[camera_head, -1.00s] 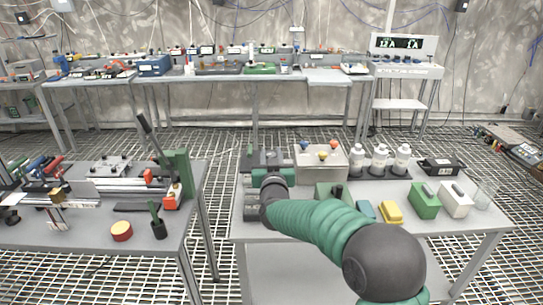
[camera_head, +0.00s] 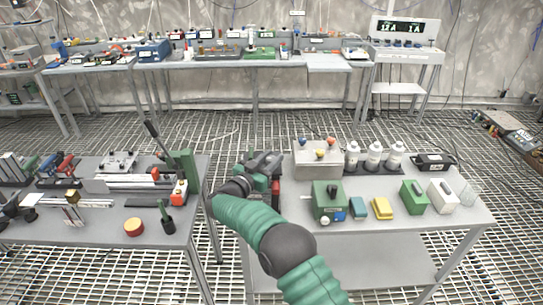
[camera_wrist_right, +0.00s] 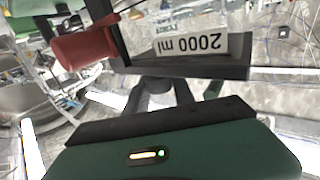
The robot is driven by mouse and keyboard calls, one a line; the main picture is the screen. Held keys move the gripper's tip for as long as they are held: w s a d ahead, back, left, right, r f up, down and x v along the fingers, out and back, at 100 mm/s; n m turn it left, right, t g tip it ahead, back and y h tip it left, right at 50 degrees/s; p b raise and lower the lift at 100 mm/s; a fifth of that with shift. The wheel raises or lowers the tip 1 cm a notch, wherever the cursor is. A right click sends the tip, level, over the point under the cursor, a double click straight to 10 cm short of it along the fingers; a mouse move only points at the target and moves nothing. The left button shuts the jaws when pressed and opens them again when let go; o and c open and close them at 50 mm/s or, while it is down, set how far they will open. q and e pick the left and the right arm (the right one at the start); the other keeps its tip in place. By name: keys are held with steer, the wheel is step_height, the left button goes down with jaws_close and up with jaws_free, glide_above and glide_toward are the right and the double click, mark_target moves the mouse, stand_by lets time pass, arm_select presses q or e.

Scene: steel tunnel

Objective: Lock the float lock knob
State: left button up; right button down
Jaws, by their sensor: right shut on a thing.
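My right gripper (camera_head: 262,172) is at the left end of the right-hand table, over a dark device that it largely hides. In the wrist view the dark fingers (camera_wrist_right: 165,92) are closed together on a dark part too hidden to name. A red part (camera_wrist_right: 85,45) and a clear vessel marked "2000 ml" (camera_wrist_right: 190,45) are just beyond the fingers; the label reads upside down. The red part also shows beside the gripper in the head view (camera_head: 276,187). I cannot pick out the float lock knob for certain. My left gripper is not in view.
A tool-covered left table (camera_head: 100,228) stands across a narrow gap.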

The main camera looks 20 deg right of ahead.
steer(key=shift+a, duration=0.1)
stand_by(0.3)
steer(key=c, duration=1.1)
jaws_free()
steer(key=shift+a, duration=0.1)
steer(key=shift+o, duration=0.2)
steer(key=v, duration=1.6)
steer(key=shift+s+a+b, duration=0.2)
steer(key=shift+a+b, duration=0.15)
steer(key=shift+b, duration=0.1)
